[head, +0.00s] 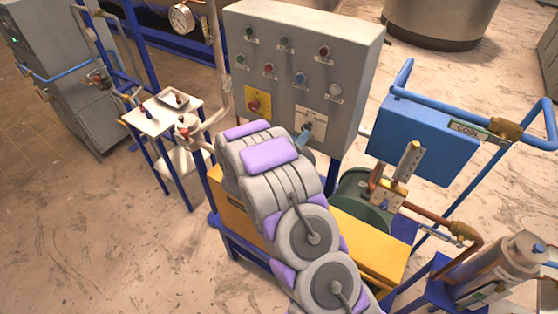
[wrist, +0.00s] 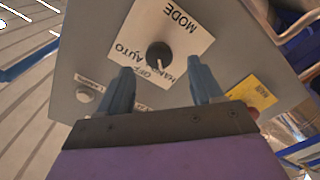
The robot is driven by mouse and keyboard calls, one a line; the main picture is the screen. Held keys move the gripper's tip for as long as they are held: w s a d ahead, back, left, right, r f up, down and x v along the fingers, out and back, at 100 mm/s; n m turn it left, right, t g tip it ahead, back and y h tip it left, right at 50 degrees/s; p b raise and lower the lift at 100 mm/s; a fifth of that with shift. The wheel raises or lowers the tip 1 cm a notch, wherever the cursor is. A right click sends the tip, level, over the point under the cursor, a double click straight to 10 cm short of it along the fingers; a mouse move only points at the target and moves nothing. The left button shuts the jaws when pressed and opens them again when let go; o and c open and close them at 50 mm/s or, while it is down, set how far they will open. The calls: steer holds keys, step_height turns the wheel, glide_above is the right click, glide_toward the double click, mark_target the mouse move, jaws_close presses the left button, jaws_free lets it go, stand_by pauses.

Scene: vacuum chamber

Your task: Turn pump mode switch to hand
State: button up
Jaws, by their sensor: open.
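The pump mode switch is a round black knob (wrist: 159,55) on a white plate marked MODE, HAND, OFF and AUTO. The plate appears upside down in the wrist view, with HAND at lower right and AUTO at left. The knob's pointer is too small to read surely. In the head view the white switch plate (head: 314,117) is low on the grey control box, partly hidden by my gripper (head: 304,136). In the wrist view my gripper (wrist: 161,72) is open, its two blue fingers spread to either side below the knob. The knob is not gripped.
The grey control box (head: 345,60) also carries several coloured buttons and a yellow plate with a red switch (head: 257,101). A blue box (head: 425,138) with pipes stands at right. A small white-topped table (head: 160,115) stands at left, with open floor before it.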

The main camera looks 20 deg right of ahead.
steer(key=b+v, duration=0.1)
steer(key=v, duration=1.1)
steer(key=shift+a, duration=0.2)
steer(key=shift+s+f, duration=0.1)
